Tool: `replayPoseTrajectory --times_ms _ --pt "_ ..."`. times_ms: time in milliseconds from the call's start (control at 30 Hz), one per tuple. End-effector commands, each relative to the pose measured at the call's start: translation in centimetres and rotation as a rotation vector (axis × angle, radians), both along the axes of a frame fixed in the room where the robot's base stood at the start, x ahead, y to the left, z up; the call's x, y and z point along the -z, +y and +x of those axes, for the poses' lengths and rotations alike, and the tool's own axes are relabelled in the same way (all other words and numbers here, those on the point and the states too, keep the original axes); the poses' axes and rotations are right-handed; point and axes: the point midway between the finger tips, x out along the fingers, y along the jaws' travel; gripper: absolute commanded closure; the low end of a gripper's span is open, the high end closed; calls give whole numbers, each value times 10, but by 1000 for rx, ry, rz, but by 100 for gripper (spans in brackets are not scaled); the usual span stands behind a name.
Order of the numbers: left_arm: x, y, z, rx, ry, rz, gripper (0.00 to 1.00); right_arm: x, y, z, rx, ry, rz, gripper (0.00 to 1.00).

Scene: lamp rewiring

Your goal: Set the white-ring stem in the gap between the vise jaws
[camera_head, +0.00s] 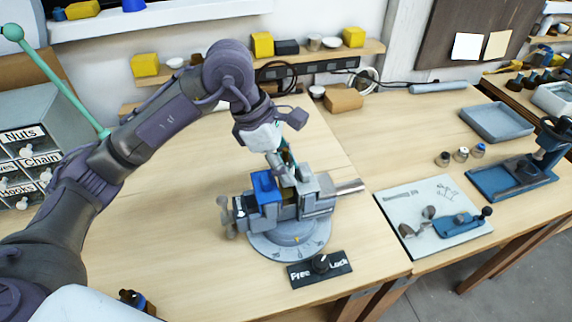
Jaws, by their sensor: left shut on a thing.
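The vise (292,212) stands on a round grey base on the bench, with a blue block (266,187) at its left jaw and a grey jaw (312,186) on the right. My left gripper (281,160) points down just above the gap between the jaws. It is shut on a small stem-like part (289,181), whose dark brownish lower end shows at the gap. The fingers and jaws hide most of this part. I cannot make out a white ring on it, nor how deep it sits. My right gripper is not in view.
A Free/Lock switch plate (320,269) lies in front of the vise. To the right are a white board with tools (432,219), several small round parts (462,154), a blue press (514,177) and a grey tray (496,121).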

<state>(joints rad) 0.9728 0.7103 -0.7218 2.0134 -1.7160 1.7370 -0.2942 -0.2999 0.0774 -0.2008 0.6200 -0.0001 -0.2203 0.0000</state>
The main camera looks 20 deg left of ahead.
Motion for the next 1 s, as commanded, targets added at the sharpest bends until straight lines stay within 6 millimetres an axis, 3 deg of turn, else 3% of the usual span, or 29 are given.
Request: replayPoseTrajectory --times_ms 33,367,400,533,867,1000 --pt "10 0 -4 6 24 12 100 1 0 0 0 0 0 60" --pt "12 0 -4 5 25 12 100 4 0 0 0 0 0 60" --pt "12 0 -4 6 25 12 60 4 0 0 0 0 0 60" --pt "10 0 -3 4 20 10 38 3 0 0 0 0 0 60" --pt "7 0 -2 4 13 8 37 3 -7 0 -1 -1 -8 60" --pt "-5 5 -2 2 8 6 37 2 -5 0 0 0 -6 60"
